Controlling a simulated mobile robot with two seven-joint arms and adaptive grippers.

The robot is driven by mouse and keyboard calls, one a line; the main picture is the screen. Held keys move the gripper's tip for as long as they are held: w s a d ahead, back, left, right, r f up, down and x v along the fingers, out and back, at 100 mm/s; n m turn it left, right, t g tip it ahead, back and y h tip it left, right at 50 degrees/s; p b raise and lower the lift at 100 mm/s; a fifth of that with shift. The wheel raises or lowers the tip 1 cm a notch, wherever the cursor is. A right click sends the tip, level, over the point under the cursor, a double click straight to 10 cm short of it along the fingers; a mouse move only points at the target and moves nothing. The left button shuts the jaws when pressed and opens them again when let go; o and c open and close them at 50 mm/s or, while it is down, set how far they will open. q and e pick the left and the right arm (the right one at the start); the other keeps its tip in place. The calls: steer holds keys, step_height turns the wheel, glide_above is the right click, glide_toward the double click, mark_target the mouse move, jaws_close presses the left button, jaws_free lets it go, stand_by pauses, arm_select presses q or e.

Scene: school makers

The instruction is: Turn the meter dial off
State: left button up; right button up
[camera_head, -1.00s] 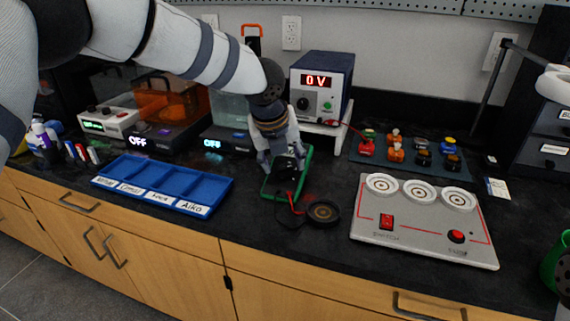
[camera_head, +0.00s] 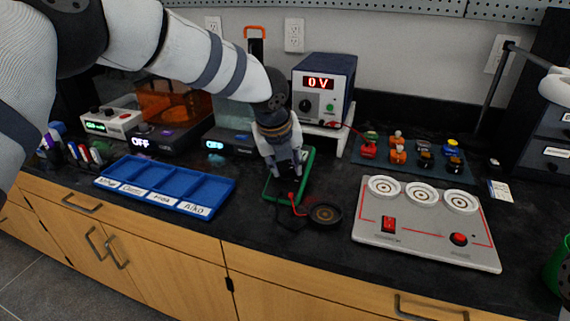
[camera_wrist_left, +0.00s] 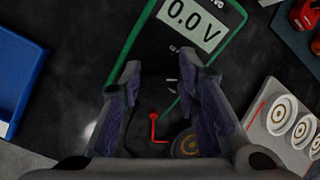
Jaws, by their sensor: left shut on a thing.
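The meter (camera_head: 308,158) is a dark handheld multimeter with a green rim, lying on the black bench. In the left wrist view its screen (camera_wrist_left: 192,22) reads 0.0 V. My left gripper (camera_head: 286,174) points down over the meter body. In the left wrist view its two purple-padded fingers (camera_wrist_left: 160,78) straddle the dial area below the screen and are shut on the dial. The dial is mostly hidden in shadow between the fingers, so its setting cannot be read.
A red lead (camera_head: 298,207) and a round dark disc (camera_head: 325,213) lie close beside the meter. A blue tray (camera_head: 213,185) is on the left, a grey switch panel (camera_head: 432,245) on the right. A power supply (camera_head: 325,85) reading 0 V stands behind.

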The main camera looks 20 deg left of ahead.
arm_select(q)
steer(key=n+p, duration=0.1)
steer(key=n, duration=0.8)
steer(key=shift+s+a, duration=0.1)
steer(key=shift+s, duration=0.05)
steer(key=shift+f+n, duration=0.15)
steer(key=shift+n, duration=0.95)
arm_select(e)
steer(key=shift+w+r+t, duration=0.4)
steer(key=shift+w+r, duration=0.65)
arm_select(q)
steer(key=o, duration=1.2)
steer(key=shift+c, duration=0.2)
